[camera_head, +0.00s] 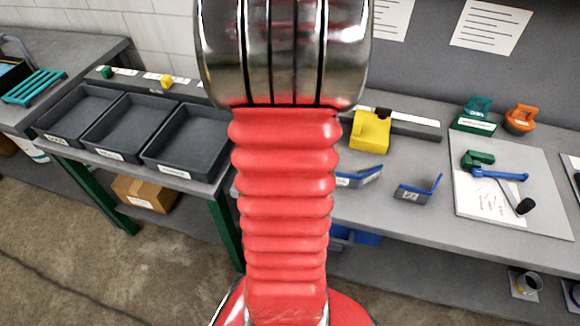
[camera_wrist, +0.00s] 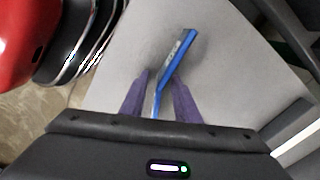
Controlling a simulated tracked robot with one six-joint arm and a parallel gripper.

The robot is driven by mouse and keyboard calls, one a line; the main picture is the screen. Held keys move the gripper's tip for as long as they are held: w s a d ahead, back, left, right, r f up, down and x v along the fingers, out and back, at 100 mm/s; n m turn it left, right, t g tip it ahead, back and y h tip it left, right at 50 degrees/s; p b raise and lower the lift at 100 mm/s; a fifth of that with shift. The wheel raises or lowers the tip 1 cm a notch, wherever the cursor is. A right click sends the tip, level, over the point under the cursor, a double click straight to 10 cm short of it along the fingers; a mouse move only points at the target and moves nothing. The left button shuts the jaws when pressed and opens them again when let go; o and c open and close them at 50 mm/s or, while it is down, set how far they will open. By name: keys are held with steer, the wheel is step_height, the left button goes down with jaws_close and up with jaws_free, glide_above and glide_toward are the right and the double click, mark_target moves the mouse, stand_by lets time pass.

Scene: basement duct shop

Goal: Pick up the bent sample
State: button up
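Two small bent samples, blue on one face and grey with a label on the other, stand on the grey bench in the head view: one (camera_head: 420,190) right of my arm, one (camera_head: 360,177) partly hidden behind it. In the wrist view one bent sample (camera_wrist: 178,58) shows as a narrow blue strip with a labelled grey side. My gripper (camera_wrist: 162,77) has two purple fingers, one on each side of the strip's near end. The fingers stand apart, with a gap beside the strip. In the head view my arm hides the gripper.
Three dark trays (camera_head: 128,125) stand on the bench left of my arm. A green-and-blue tool (camera_head: 495,172) lies on a pale board at right, with teal (camera_head: 477,112) and orange (camera_head: 520,119) pieces behind.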

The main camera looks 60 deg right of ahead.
stand_by(0.4)
jaws_close()
